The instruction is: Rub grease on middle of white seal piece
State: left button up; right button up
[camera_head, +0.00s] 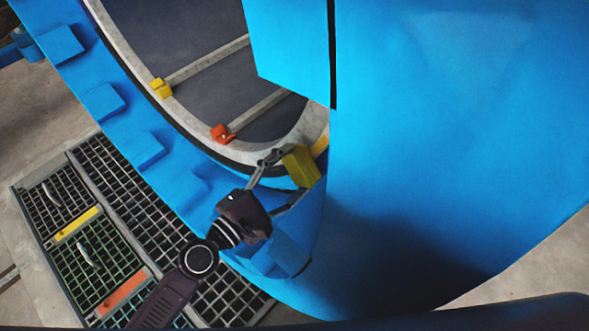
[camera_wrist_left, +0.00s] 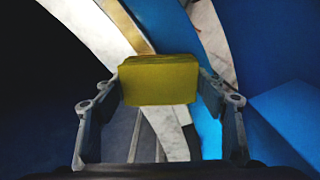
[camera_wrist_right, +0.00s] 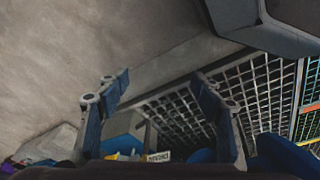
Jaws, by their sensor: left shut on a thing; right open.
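The white seal piece (camera_head: 190,122) is the pale curved band around the dark opening of the blue autoclave. It also shows in the left wrist view (camera_wrist_left: 88,28). A yellow patch (camera_head: 321,144) lies along the band near the door edge. My left gripper (camera_head: 282,172) is shut on a yellow-green block (camera_head: 301,166) at the band's lower right. In the left wrist view, the block (camera_wrist_left: 160,80) sits between both fingers and overlaps the band; I cannot tell whether they touch. My right gripper (camera_wrist_right: 161,86) is open and empty, seen only in the right wrist view.
The large blue door (camera_head: 450,130) fills the right side. A yellow clip (camera_head: 161,88) and an orange clip (camera_head: 222,134) sit at the opening's edge. Blue lugs (camera_head: 142,150) line the outer rim. Metal grating (camera_head: 120,185) covers the floor at left.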

pick_arm(q)
jog(key=shift+w+a+f+b, duration=0.2)
jog(key=shift+f+b, duration=0.35)
jog(key=shift+f, duration=0.1)
jog(key=shift+w+a+f+b, duration=0.15)
jog(key=shift+f+b, duration=0.3)
jog(key=shift+b, duration=0.05)
jog(key=shift+w+a+f+b, duration=0.15)
jog(key=shift+a+f+b, duration=0.05)
jog(key=shift+f+b, duration=0.4)
pick_arm(e)
notch_tip(320, 180, up, 13)
jog(key=w, duration=0.1)
jog(key=shift+f+t, duration=0.15)
jog(key=shift+t, duration=0.25)
jog(key=shift+w, duration=0.1)
pick_arm(q)
jog(key=b+v, duration=0.2)
jog(key=v, duration=0.4)
jog(key=shift+b, duration=0.3)
pick_arm(e)
jog(key=shift+v, duration=1.55)
pick_arm(q)
jog(key=shift+r, duration=0.15)
pick_arm(e)
jog(key=shift+d, duration=0.1)
